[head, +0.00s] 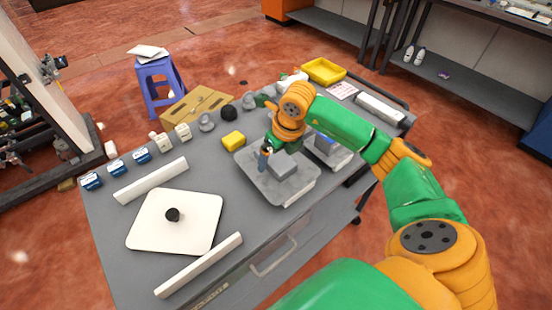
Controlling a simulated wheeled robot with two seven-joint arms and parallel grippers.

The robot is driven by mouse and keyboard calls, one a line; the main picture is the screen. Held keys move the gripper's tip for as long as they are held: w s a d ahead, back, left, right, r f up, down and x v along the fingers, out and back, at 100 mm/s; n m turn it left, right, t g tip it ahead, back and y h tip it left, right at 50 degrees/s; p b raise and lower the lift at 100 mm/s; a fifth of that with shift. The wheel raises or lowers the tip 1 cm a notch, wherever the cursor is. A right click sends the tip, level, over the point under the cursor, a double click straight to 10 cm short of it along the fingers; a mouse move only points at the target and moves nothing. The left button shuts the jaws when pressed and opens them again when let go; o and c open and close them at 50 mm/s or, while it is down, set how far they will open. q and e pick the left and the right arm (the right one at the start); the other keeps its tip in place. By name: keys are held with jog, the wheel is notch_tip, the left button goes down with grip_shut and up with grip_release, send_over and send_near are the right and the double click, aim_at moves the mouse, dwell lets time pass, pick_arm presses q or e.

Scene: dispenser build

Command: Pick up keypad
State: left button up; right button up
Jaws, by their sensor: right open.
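I cannot tell for sure which object is the keypad. A grey block (283,164) lies in the near grey bin (296,197), and a small grey-blue box (325,143) is in the second bin (345,157) to its right. My right gripper (266,160) reaches down over the left part of the near bin, beside the grey block. It is open, and I see nothing held in it. My right arm hides part of the second bin. My left gripper is not in view.
The grey cart top (110,232) holds a white plate (150,235) with a black knob (173,214), two white bars (200,264), a yellow block (233,139), and several small parts along the far edge. A yellow tray (323,71) is at the back.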

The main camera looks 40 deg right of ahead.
jog(key=shift+w+f, duration=0.15)
jog(key=shift+f, duration=0.1)
jog(key=shift+r, duration=0.1)
jog(key=c, duration=1.5)
